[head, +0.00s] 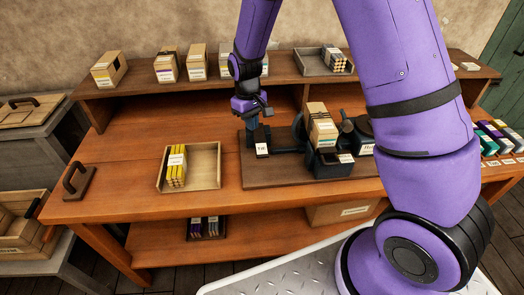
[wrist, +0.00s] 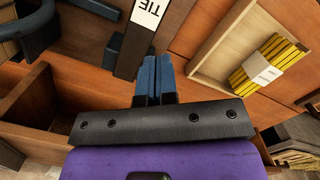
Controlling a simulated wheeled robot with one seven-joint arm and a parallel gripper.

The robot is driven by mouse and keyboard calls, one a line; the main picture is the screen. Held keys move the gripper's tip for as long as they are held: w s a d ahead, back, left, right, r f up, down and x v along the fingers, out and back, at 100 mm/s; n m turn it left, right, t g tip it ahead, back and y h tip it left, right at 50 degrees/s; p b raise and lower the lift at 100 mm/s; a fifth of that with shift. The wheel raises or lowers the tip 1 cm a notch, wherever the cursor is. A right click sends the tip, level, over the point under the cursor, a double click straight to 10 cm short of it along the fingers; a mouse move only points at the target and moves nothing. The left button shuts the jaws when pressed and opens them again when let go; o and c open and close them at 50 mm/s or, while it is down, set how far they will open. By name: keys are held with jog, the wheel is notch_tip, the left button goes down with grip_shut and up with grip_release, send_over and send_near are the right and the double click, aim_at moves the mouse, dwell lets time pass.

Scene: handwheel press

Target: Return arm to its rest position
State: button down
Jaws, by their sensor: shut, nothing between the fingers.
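My gripper (head: 252,121) hangs from my purple arm above the left end of the dark press base, in front of the shelf. In the wrist view its blue fingers (wrist: 155,75) are shut together with nothing between them. The press (head: 328,160) stands on a dark board (head: 262,182) on the wooden bench, with a cardboard-coloured box on it. A dark post with a white "TIE" label (wrist: 147,14) shows just beyond the fingertips in the wrist view; I cannot tell whether they touch. My upper arm hides part of the press and bench.
A wooden tray (head: 206,151) with yellow bundles lies left of the press. Several boxes (head: 166,64) and a grey tray (head: 310,62) stand on the raised shelf behind my gripper. A dark handle (head: 75,178) sits at the bench's left end. The bench's left middle is clear.

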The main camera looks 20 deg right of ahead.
jog(key=shift+r, duration=0.8)
jog(key=shift+r, duration=0.1)
jog(key=s+d+r+m+t, duration=0.1)
jog(key=s+d+r, duration=0.15)
jog(key=r, duration=0.45)
jog(key=s+d+r+t+y, duration=0.1)
jog(key=s+r, duration=0.3)
jog(key=r, duration=0.2)
jog(key=s+d+r+m+t, duration=0.1)
jog(key=s+d+r, duration=0.15)
jog(key=r, duration=0.45)
jog(key=s+d+r+m+t, duration=0.1)
jog(key=s+r, duration=0.3)
jog(key=s, duration=0.6)
jog(key=s+d+r+m+t, duration=0.1)
jog(key=s+r, duration=0.4)
jog(key=s, duration=0.5)
jog(key=shift+s+d+t+h, duration=0.3)
jog(key=shift+d+t, duration=0.4)
jog(key=shift+d, duration=0.4)
jog(key=shift+w, duration=0.1)
